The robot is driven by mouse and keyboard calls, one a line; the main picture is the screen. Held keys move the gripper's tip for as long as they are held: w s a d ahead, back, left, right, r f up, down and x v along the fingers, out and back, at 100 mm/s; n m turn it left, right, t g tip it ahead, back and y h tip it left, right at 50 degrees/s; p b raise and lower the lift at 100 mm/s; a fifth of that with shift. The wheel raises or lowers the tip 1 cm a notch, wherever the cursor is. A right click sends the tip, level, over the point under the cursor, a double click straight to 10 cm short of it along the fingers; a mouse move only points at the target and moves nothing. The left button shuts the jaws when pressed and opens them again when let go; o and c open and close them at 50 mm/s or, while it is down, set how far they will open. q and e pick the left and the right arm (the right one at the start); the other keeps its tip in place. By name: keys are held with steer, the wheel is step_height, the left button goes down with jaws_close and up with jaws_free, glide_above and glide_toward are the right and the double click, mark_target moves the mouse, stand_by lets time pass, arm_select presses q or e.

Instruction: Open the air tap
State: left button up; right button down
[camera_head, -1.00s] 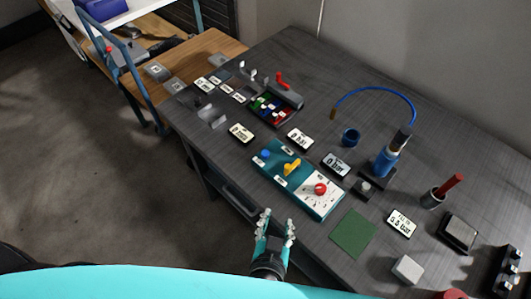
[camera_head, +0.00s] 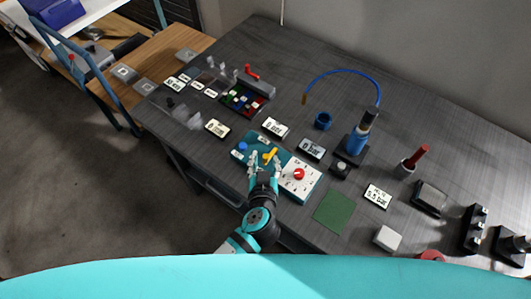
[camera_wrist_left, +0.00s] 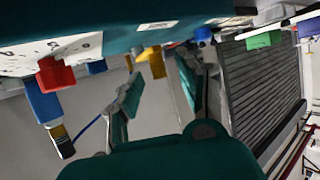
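A teal panel (camera_head: 280,151) lies on the grey table. It carries a yellow tap lever (camera_head: 270,154), a blue knob (camera_head: 242,147) and a white dial plate with a red knob (camera_head: 299,174). My left gripper (camera_head: 264,167) is at the panel's front edge, just in front of the yellow lever. In the left wrist view its two fingers (camera_wrist_left: 160,85) stand apart, open. The yellow lever (camera_wrist_left: 157,64) appears between and beyond them; I cannot tell if they touch it. The red knob (camera_wrist_left: 55,76) shows at the left there. My right gripper is not in view.
A blue pump (camera_head: 357,141), a green mat (camera_head: 334,212) and a white block (camera_head: 388,237) lie to the right. A tray of coloured parts (camera_head: 244,98) is farther back.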

mark_target(270, 154)
arm_select(q)
steer(key=shift+x, duration=1.35)
jaws_close()
